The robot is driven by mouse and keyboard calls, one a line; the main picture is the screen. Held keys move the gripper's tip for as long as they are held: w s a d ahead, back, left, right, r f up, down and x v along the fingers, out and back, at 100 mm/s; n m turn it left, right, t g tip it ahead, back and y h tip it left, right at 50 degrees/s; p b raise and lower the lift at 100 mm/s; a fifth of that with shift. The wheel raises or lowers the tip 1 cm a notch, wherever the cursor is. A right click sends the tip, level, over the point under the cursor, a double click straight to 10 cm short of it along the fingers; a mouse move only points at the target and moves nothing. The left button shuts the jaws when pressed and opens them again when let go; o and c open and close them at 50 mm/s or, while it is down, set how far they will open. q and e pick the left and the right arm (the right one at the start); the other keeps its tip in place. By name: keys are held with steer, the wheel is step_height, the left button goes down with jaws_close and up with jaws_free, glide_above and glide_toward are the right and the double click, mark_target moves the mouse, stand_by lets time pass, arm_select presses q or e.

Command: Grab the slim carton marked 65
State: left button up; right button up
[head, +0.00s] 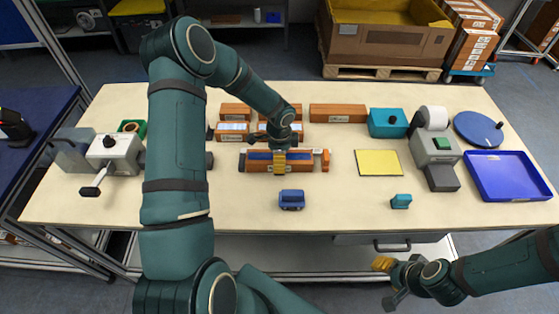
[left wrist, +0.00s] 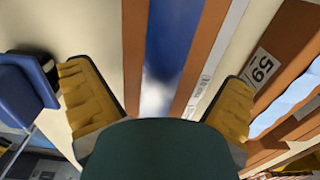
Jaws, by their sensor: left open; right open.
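A slim orange-brown carton with a blue strip along its top (head: 256,155) lies lengthwise at the table's middle. My left gripper (head: 279,166) is over it, fingers open on either side. In the left wrist view, the blue-topped carton (left wrist: 172,45) runs between the open fingers (left wrist: 160,105); no gap-free contact shows. The blue-topped carton's own number is not legible. My right gripper (head: 387,275) is open and empty in front of the table's edge.
More cartons (head: 338,112) lie just behind. A blue device (head: 292,199) and a teal one (head: 401,201) stand nearer the front edge. A yellow pad (head: 379,162), a grey machine (head: 436,150) and a blue tray (head: 506,176) are at right. The front left table is clear.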

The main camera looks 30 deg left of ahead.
arm_select(q)
steer(key=c, duration=1.4)
steer(key=shift+r, duration=0.15)
